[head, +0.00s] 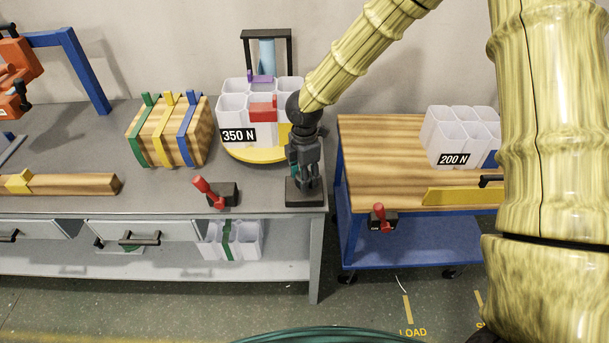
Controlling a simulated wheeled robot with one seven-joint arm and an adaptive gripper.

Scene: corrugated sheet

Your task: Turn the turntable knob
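The turntable is a yellow round plate (245,153) on the grey bench, under a cluster of white cups labelled 350 N (237,108). My gripper (304,178) is black and points down at the right end of the bench, just right of the turntable. It is directly above a dark block (304,197) near the bench's front right corner. The knob cannot be made out; the gripper may be covering it. Whether the fingers touch anything is too small to tell. A bit of teal shows beside the fingers.
A red-handled lever (208,192) stands left of the gripper at the front edge. A strapped wooden bundle (168,135) and a wooden beam (75,185) lie farther left. A blue cart (410,240) with 200 N cups (460,135) stands right, across a narrow gap.

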